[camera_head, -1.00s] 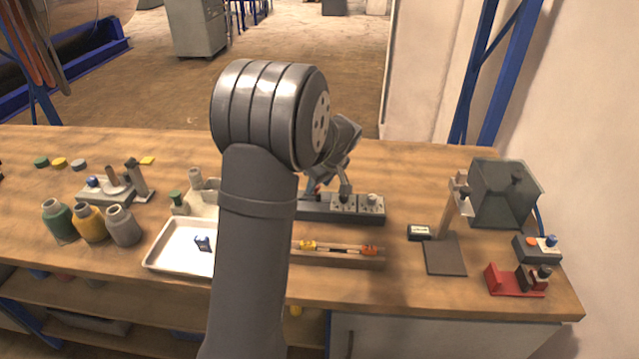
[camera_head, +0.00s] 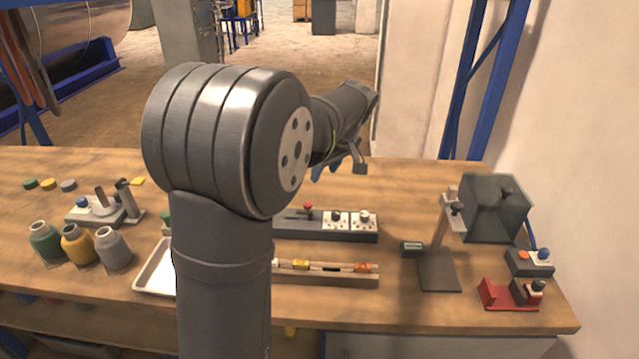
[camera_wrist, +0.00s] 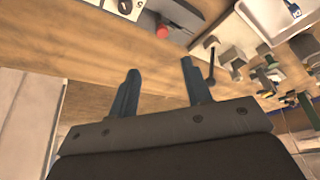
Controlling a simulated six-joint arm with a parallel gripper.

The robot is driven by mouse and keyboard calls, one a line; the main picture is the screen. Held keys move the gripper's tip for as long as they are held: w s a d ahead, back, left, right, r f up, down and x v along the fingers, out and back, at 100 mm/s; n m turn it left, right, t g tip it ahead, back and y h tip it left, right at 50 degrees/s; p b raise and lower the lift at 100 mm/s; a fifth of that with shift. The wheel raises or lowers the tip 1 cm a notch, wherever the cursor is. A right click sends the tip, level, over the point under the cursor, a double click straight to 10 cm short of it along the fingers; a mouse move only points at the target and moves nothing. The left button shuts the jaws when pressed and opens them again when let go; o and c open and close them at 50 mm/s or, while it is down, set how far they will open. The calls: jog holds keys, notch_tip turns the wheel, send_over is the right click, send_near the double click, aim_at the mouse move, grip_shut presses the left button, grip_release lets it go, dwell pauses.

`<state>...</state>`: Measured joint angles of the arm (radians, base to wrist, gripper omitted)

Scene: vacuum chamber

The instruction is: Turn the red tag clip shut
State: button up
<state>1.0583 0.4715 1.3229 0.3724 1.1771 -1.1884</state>
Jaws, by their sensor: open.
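A red bracket-like piece with a dark clamp part (camera_head: 495,293) stands at the table's right front corner. A red knob on a short stem (camera_head: 308,208) sits on the left part of a long grey panel (camera_head: 345,236); it also shows in the wrist view (camera_wrist: 163,31). I cannot tell for sure which red part is the tag clip, or whether it is shut. My gripper (camera_head: 340,166) is raised behind the panel, partly hidden by my arm. Its two dark blue fingers are apart and empty in the wrist view (camera_wrist: 161,87).
A wooden rail with yellow and orange pieces (camera_head: 345,281) lies before the panel. A stand with a dark base plate (camera_head: 437,270), a dark box-shaped housing (camera_head: 495,215) and a small button box (camera_head: 530,262) are right. A white tray (camera_head: 152,275) and bottles (camera_head: 76,245) are left.

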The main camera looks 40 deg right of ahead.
aim_at(310, 204)
jog(key=shift+v, duration=1.25)
jog(key=x, duration=1.7)
jog(key=shift+f, duration=0.3)
jog(key=shift+f, duration=0.1)
jog(key=m+h, duration=0.1)
jog(key=m, duration=0.1)
jog(key=shift+a+m, duration=0.15)
jog(key=shift+m, duration=0.25)
jog(key=shift+a+m+g+h, duration=0.15)
jog(key=shift+m+h, duration=0.25)
jog(key=shift+m, duration=0.7)
jog(key=shift+d+m+g+h, duration=0.1)
jog(key=shift+m+g+h, duration=0.25)
jog(key=shift+m, duration=0.75)
jog(key=shift+w+a+m+g+h, duration=0.1)
jog(key=shift+m+g+h, duration=0.2)
jog(key=shift+m, duration=0.75)
jog(key=shift+w+m+g+h, duration=0.1)
jog(key=shift+m+g+h, duration=0.2)
jog(key=shift+m, duration=0.75)
jog(key=shift+m+g+h, duration=0.25)
jog(key=shift+m+g, duration=0.25)
jog(key=shift+m, duration=1)
